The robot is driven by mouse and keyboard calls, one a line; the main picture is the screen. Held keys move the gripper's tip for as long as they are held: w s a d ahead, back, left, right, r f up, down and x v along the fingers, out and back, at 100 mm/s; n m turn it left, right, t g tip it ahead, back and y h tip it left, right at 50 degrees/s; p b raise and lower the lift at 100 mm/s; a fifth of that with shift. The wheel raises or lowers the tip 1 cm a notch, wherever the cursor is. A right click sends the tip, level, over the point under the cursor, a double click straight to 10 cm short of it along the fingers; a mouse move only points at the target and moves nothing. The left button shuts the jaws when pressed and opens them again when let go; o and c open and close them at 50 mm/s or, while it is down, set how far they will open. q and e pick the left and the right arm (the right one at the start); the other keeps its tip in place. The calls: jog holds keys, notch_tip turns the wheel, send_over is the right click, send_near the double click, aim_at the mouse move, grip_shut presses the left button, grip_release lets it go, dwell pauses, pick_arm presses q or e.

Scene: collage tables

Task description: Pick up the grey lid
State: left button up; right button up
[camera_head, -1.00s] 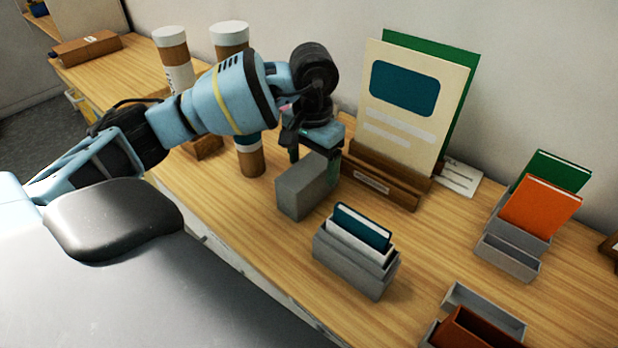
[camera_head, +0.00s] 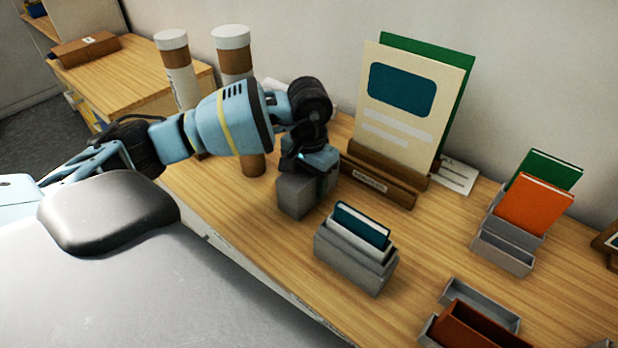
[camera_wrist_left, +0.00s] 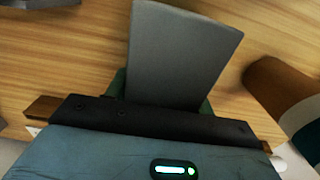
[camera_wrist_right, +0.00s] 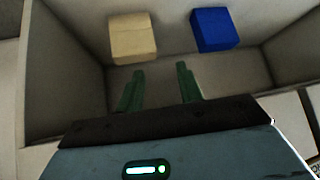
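The grey lid (camera_head: 295,196) is a plain grey block shape standing on the wooden table, partly hidden by my left gripper (camera_head: 316,172). In the left wrist view the lid (camera_wrist_left: 176,55) reaches up between the green fingers of my left gripper (camera_wrist_left: 162,95). One finger is on each side of it, close to its faces; I see no clear gap, and cannot tell if they press on it. My right gripper (camera_wrist_right: 158,88) has its fingers apart with nothing between them.
A grey holder with a teal book (camera_head: 355,262) stands close in front of the lid. A wooden stand (camera_head: 380,186) holds tall cards behind it. Tall cups (camera_head: 233,60) stand behind my left arm. The right wrist view shows a cream block (camera_wrist_right: 133,38) and a blue block (camera_wrist_right: 214,30) in a bin.

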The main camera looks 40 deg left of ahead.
pick_arm(q)
jog(key=c, duration=0.4)
jog(key=shift+r, duration=0.15)
